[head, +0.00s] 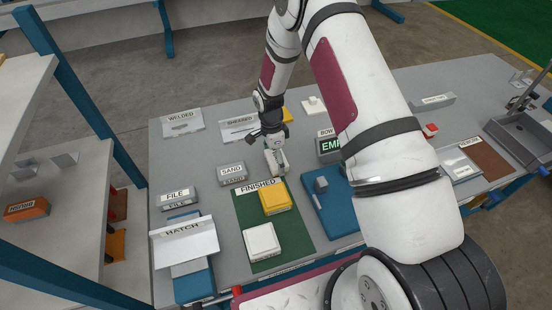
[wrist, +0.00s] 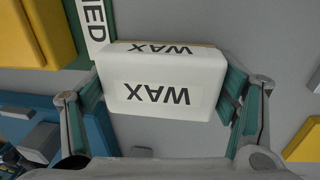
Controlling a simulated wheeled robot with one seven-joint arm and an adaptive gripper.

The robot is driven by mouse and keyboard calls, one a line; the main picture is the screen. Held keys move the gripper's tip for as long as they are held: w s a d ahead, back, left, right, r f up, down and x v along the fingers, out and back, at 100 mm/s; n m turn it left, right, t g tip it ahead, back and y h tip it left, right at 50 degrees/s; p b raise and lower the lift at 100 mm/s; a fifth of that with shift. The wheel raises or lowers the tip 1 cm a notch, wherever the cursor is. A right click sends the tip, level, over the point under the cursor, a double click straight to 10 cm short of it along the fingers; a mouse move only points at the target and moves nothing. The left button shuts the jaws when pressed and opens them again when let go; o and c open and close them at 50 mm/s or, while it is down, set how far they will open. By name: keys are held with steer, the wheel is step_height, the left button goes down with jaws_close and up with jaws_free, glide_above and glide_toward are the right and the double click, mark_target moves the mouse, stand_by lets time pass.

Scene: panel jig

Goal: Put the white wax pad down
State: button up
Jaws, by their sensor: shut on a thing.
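The white wax pad (wrist: 155,85), labelled WAX, sits between the two fingers of my gripper (wrist: 160,98) in the wrist view, its label upside down. In the head view my gripper (head: 275,160) is over the grey table, just beyond the far right corner of the green FINISHED mat (head: 300,245). The gripper is shut on the pad, which is mostly hidden there by the fingers. I cannot tell whether the pad touches the table.
A yellow pad (head: 274,199) and a white pad (head: 262,241) lie on the mat. A blue board (head: 335,222) with a grey block is to the right. SAND (head: 232,172) and FILE (head: 177,198) holders stand left. Bare grey table (head: 215,145) lies behind them.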

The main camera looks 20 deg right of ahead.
steer(key=shift+f, duration=0.3)
steer(key=o, duration=1.6)
steer(key=shift+c, duration=0.2)
